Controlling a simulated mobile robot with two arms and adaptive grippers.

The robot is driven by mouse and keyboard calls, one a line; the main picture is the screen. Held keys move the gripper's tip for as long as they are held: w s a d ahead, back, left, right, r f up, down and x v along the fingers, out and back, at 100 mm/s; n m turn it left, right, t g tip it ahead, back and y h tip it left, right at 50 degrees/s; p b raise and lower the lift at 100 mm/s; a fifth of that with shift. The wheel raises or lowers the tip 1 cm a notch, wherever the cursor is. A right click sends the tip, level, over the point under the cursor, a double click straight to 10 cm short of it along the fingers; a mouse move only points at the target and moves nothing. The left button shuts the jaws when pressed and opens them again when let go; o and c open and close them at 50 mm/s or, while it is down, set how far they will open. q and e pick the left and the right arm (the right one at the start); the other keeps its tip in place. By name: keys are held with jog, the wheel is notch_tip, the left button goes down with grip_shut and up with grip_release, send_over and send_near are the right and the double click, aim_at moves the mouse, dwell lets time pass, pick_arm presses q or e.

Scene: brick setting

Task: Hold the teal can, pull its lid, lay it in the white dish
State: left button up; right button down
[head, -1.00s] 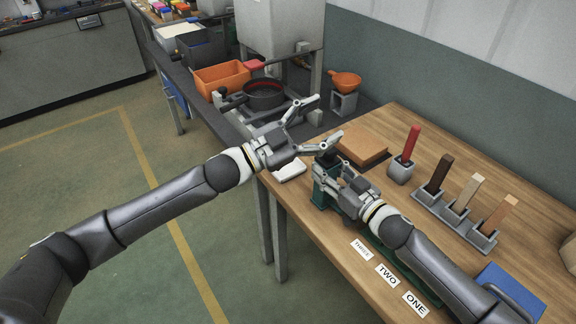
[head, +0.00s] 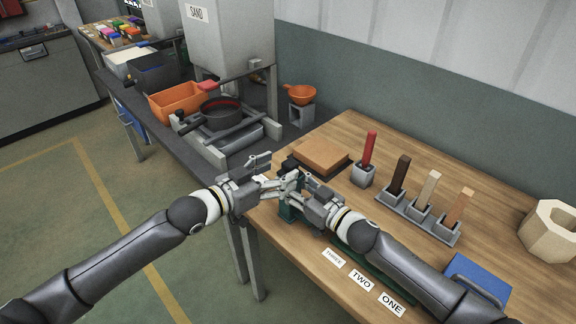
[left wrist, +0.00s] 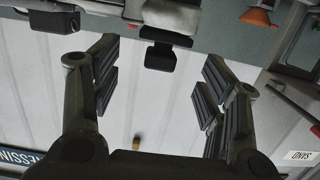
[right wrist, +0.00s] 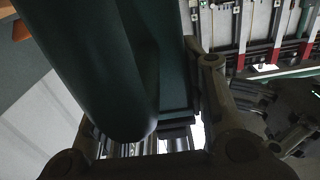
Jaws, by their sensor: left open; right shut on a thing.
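The teal can (head: 288,210) stands at the table's left edge, mostly covered by my grippers. Its dark teal body fills much of the right wrist view (right wrist: 95,65). My right gripper (head: 291,186) is shut on the can from the right. My left gripper (head: 272,172) is open beside the can's top, with its fingertips close to the dark lid (head: 290,164). In the left wrist view, a black block (left wrist: 158,56), probably the lid, shows between the spread fingers. I cannot tell whether they touch it. The white dish is hidden behind my left gripper.
A brown block (head: 320,156) lies behind the can. A red stick (head: 369,148) and a grey holder with sticks (head: 420,213) stand to the right. Label cards (head: 361,281) and a blue box (head: 478,280) are in front.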

aim_at(290, 162)
pick_arm(q)
jog(key=shift+x, duration=2.3)
jog(key=c, duration=1.2)
jog(key=shift+r, duration=0.2)
jog(key=shift+r, duration=0.95)
